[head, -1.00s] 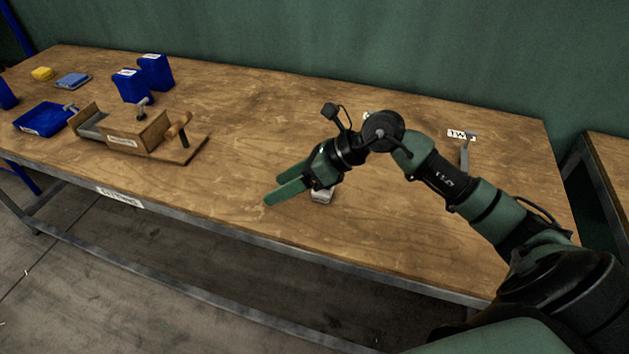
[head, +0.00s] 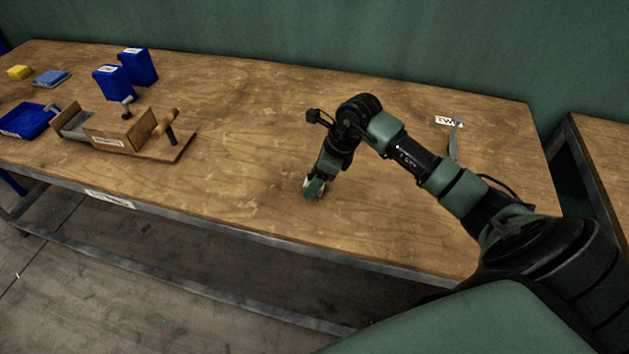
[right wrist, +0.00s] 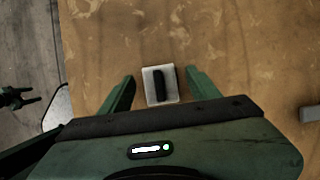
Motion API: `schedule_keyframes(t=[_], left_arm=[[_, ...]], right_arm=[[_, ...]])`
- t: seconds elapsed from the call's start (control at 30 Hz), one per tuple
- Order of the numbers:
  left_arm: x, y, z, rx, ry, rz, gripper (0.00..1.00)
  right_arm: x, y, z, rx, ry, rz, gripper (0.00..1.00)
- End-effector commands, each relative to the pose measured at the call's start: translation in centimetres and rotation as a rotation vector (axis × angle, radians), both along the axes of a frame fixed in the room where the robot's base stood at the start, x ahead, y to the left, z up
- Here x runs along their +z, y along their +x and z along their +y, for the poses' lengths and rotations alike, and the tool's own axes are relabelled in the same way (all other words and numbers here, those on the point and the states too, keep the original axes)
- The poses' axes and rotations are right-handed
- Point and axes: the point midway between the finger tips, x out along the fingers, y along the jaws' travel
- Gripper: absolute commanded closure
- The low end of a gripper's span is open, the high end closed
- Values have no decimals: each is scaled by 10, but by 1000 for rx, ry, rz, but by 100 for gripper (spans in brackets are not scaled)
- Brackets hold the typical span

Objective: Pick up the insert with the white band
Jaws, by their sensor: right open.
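A small pale grey-white block with a dark bar on top, which looks like the insert (right wrist: 172,88), lies on the bench near its front edge. I cannot make out a separate white band. My right gripper (right wrist: 161,75) is open and points down over it, with one finger on each side and a gap to each. In the head view my right gripper (head: 313,190) hides most of the block; only a pale sliver shows. A dark two-pronged shape at the left of the right wrist view, probably my left gripper (right wrist: 22,97), is too small to judge.
A wooden press (head: 120,130) with a handle stands at the left of the bench. A label (head: 449,121) and a grey metal piece (head: 453,147) lie at the right. The bench middle is clear.

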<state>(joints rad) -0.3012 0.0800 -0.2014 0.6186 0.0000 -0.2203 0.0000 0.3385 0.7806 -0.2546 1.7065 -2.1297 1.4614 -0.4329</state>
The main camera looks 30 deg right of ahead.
Motion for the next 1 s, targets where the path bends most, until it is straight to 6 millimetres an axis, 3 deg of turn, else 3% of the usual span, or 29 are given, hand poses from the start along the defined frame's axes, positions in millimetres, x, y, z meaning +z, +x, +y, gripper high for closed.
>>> schedule_keyframes(t=[0.2,0.27,0.43,0.77,1.0], left_arm=[[0,0,0,0,0,0,42],[0,0,0,0,0,0,42],[0,1,0,1,0,-1,42],[0,1,0,1,0,-2,42],[-5,2,0,2,0,-3,42]], right_arm=[[-2,0,0,1,0,0,38],[-2,0,0,1,0,0,52],[-1,0,0,1,0,-1,99],[1,1,0,0,0,-4,100],[23,2,0,1,-2,-7,100]])
